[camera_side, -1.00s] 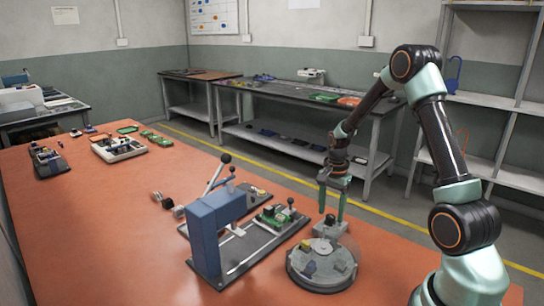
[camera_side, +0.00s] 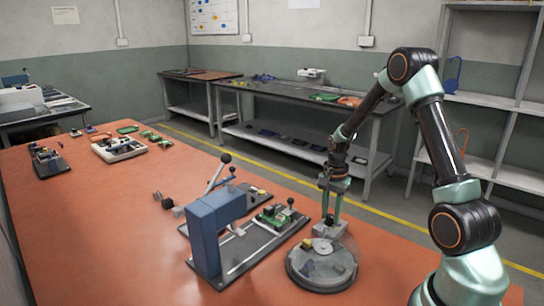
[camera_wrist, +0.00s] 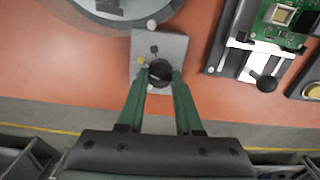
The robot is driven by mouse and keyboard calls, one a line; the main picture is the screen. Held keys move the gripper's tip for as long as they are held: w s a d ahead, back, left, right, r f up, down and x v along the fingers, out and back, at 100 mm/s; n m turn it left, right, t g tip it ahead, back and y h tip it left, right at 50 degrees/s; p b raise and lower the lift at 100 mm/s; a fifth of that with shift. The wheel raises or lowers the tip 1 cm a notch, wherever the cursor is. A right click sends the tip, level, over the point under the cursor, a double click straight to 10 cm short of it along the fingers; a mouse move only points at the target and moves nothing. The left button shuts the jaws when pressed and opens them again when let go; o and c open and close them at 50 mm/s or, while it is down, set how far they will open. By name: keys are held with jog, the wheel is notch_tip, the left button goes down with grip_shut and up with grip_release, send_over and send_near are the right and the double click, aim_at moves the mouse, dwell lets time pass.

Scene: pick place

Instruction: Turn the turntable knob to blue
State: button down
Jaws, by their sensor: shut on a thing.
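The turntable (camera_side: 318,284) is a round grey disc with a clear cover and a few small parts on it. Its edge also shows at the top left of the wrist view (camera_wrist: 92,22). Beside it stands a small grey control box (camera_wrist: 145,45) with a dark round knob (camera_wrist: 160,72) on top. Small marks lie around the knob, one yellowish and others dark; I cannot make out a blue one. My gripper (camera_wrist: 160,77) points down at the box and is shut on the knob, one green finger on each side. In the side view my gripper (camera_side: 331,221) partly hides the knob.
A blue upright block (camera_side: 205,235) on a grey plate stands left of the turntable, with a green circuit board (camera_side: 275,215) and a black-ball lever close by. The orange table (camera_side: 110,225) is clear at the front left.

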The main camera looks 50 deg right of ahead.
aim_at(331, 216)
jog(key=n, duration=0.4)
jog(key=shift+n, duration=2)
jog(key=c, duration=0.6)
grip_release()
jog(key=shift+r, duration=0.15)
notch_tip(331, 216, up, 12)
jog(key=shift+f, duration=0.1)
